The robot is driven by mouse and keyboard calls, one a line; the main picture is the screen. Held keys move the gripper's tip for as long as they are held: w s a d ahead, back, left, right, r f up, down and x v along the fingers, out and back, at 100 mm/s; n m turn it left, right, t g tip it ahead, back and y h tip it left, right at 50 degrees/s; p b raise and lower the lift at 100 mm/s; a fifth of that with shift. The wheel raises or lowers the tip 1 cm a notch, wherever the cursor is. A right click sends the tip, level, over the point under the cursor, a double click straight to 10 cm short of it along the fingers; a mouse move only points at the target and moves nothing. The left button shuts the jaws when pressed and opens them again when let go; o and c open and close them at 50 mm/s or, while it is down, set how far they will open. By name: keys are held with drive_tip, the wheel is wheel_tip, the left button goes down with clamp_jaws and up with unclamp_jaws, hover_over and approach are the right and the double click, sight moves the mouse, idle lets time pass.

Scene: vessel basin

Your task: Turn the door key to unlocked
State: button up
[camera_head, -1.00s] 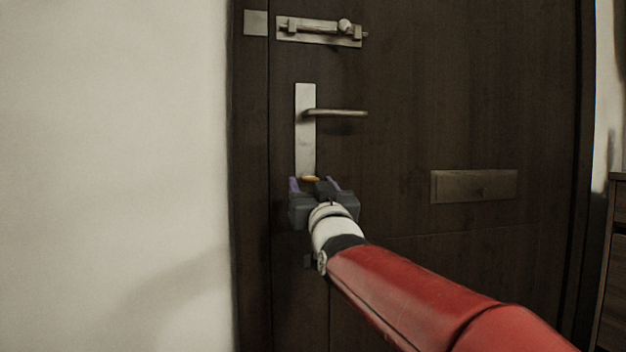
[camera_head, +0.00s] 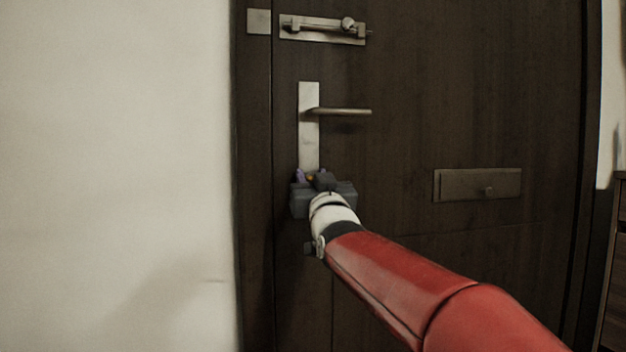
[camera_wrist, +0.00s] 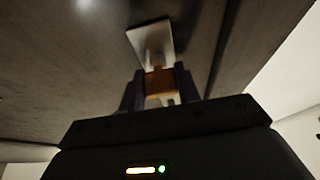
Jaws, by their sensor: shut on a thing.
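The door key (camera_wrist: 158,82) shows in the wrist view as an orange piece between the two fingers, in front of the pale metal lock plate (camera_wrist: 152,38). My gripper (camera_wrist: 160,88) is shut on it. In the head view my gripper (camera_head: 315,180) is at the lower end of the long lock plate (camera_head: 309,135), below the lever handle (camera_head: 342,111). I cannot tell how far the key is turned.
A pale wall (camera_head: 110,150) is on the left. A dark wooden cabinet (camera_head: 615,270) stands at the right edge.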

drive_tip(key=shift+n, duration=0.5)
drive_tip(key=shift+d+n+g+y, duration=0.1)
drive_tip(key=shift+n+g+y, duration=0.2)
drive_tip(key=shift+n+y, duration=0.5)
drive_tip(key=n, duration=0.2)
drive_tip(key=shift+n+g+y, duration=0.3)
drive_tip(key=shift+y, duration=0.1)
drive_tip(key=n+y+p, duration=0.1)
drive_tip(key=n, duration=0.1)
drive_tip(key=n+g+p, duration=0.1)
drive_tip(key=n+p, duration=0.1)
drive_tip(key=n, duration=0.1)
drive_tip(key=n+g+y+p, duration=0.1)
drive_tip(key=n+p, duration=0.1)
drive_tip(key=shift+r+y, duration=0.25)
drive_tip(key=shift+y, duration=0.05)
drive_tip(key=n+g+p, duration=0.1)
drive_tip(key=n+p, duration=0.1)
drive_tip(key=n, duration=0.1)
drive_tip(key=n+g+p, duration=0.2)
drive_tip(key=n+p, duration=0.1)
drive_tip(key=shift+n+y+p, duration=0.3)
drive_tip(key=shift+y, duration=0.1)
drive_tip(key=shift+f+n+g+h+p, duration=0.15)
drive_tip(key=shift+n+g+p, duration=0.2)
drive_tip(key=shift+n+p, duration=0.5)
drive_tip(key=shift+f+n+g+h+p, duration=0.15)
drive_tip(key=shift+n+g+p, duration=0.2)
drive_tip(key=shift+n+p, duration=0.5)
drive_tip(key=shift+n, duration=0.3)
